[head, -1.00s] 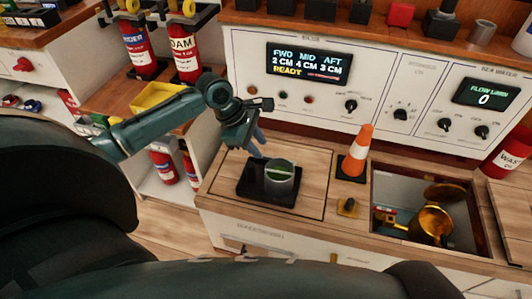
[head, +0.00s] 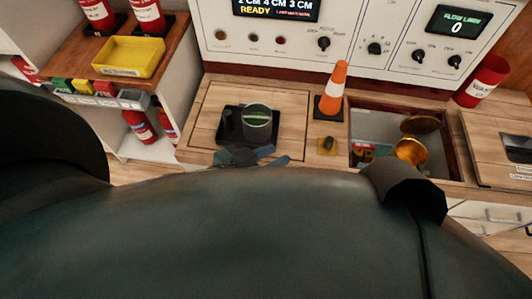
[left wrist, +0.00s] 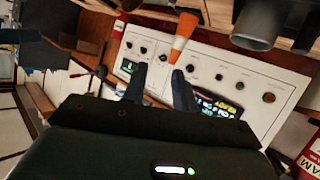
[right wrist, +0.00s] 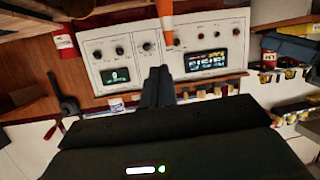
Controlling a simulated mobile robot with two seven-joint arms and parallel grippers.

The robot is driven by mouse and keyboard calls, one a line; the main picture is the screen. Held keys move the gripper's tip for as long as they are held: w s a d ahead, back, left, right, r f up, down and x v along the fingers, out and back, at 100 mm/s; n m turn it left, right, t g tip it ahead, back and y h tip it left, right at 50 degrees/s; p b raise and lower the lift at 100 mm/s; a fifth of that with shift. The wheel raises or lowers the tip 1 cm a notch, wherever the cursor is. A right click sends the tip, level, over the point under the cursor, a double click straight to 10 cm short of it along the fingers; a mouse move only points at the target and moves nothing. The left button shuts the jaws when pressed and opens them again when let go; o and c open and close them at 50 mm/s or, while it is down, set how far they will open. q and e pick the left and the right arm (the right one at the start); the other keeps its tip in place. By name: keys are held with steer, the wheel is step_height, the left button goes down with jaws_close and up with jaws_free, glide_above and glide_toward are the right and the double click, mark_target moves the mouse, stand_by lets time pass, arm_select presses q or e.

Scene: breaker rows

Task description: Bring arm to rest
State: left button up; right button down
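My left gripper (head: 252,157) shows only partly in the head view, just in front of the black tray, with most of it hidden behind my own dark arm links. In the left wrist view its two fingers (left wrist: 159,88) stand apart with nothing between them. My right gripper is hidden in the head view. In the right wrist view its fingers (right wrist: 157,88) are together with nothing visible held. A grey metal cup (head: 258,122) stands upright in the black tray (head: 231,128) on the wooden counter, apart from the left fingers.
A control panel (head: 290,42) rises behind the counter. A yellow tray (head: 129,57) sits on the left shelf.

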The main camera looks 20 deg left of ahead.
arm_select(q)
steer(key=shift+s+a+r+m+t+y, duration=0.2)
steer(key=shift+s+r+m, duration=0.1)
steer(key=shift+r+m, duration=0.2)
steer(key=shift+s+a+r+m+t+y, duration=0.1)
steer(key=shift+s+r+m+t+y, duration=0.15)
steer(key=shift+r+m, duration=0.2)
